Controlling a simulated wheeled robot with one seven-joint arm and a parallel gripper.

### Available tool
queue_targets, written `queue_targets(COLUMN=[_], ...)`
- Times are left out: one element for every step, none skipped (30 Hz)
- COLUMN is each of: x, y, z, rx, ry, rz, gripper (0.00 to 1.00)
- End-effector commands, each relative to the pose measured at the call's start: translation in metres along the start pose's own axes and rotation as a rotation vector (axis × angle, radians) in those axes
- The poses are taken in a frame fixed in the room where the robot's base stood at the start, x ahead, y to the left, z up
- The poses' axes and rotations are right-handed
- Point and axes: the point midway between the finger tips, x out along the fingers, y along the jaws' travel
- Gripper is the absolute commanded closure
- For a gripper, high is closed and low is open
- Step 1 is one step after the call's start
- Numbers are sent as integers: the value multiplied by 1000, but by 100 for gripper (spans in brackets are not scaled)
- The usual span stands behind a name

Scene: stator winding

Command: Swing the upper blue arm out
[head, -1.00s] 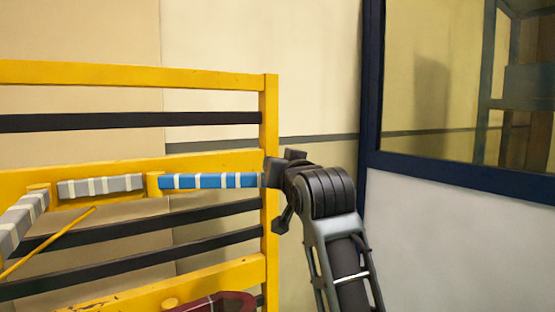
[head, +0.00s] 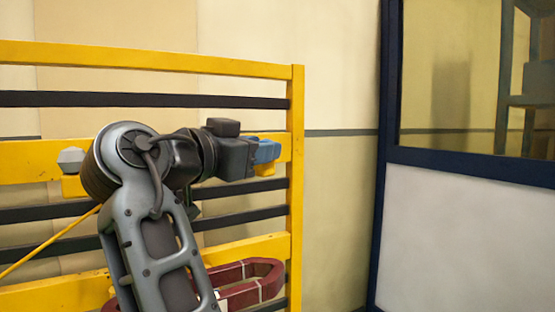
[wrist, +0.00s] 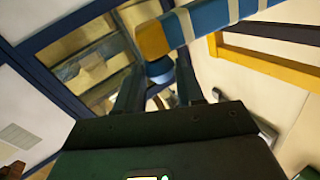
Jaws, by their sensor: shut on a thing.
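The upper blue arm (head: 265,151) shows in the head view only as a short blue end with yellow below it, just past my gripper (head: 246,157). My arm and gripper hide the rest of it. In the wrist view the blue arm (wrist: 202,23) is large, with white bands and an orange-yellow end. A blue part lies between the two fingers of my gripper (wrist: 160,74) there, and the gripper is shut on it. How deep the grip is cannot be seen.
A yellow frame (head: 297,200) with dark rails stands behind my arm. A grey piece (head: 70,160) shows left of my arm. A dark red loop (head: 262,268) sits low on the frame. A blue-framed window wall (head: 386,200) stands right; floor between is hidden.

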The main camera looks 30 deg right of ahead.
Motion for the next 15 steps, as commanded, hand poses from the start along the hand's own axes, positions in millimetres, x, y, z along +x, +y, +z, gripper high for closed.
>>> queue_targets(x=[-7,-10,-14,-17,-20,-23,-25,-26,-28,-29,-30,-31,-32,-32,-32], y=[-3,-4,-5,-6,-7,-8,-9,-10,-10,-11,-11,-12,-12,-12,-12], z=[3,3,3,3,4,4,4,4,4,4,4,4,4,4,4], rx=[-2,-3,-3,-4,-3,-3,-3,-3,-4,-4,-4,-4,-4,-4,-4], ry=[3,7,9,13,14,16,18,19,21,21,22,23,23,24,24], rz=[25,39,56,68,78,92,100,107,116,122,126,130,132,134,136], gripper=[100,100,100,100,100,100,100,100,100,100,100,100,100,100,100])
